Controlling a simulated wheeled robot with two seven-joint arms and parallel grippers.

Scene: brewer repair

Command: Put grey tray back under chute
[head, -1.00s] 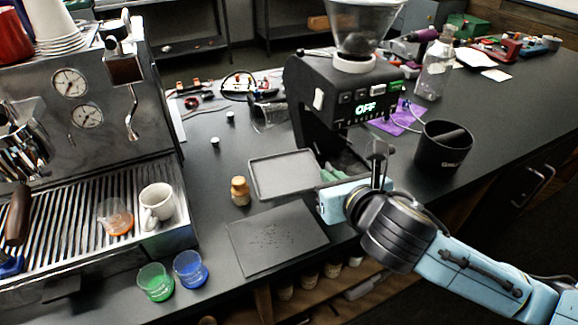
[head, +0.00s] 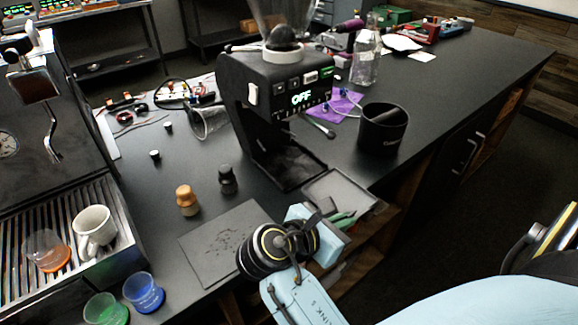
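The grey tray (head: 343,188) is a shallow rectangle with a raised rim, in front and to the right of the grinder (head: 275,95). My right gripper (head: 343,218) is at the tray's near edge with its greenish fingers, and appears shut on it; the wrist partly hides the grip. The tray overlaps the counter's front edge in view, and its height above the counter is hard to judge. The space under the grinder's chute, above its dark base (head: 290,167), is empty. My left gripper is not in view.
A black knock bin (head: 382,130) stands to the right of the grinder. A wooden tamper (head: 187,200) and a dark one (head: 228,180) stand to the left. A dark mat (head: 215,243) with scattered grounds lies in front. Green and blue cups (head: 144,292) stand near the espresso machine.

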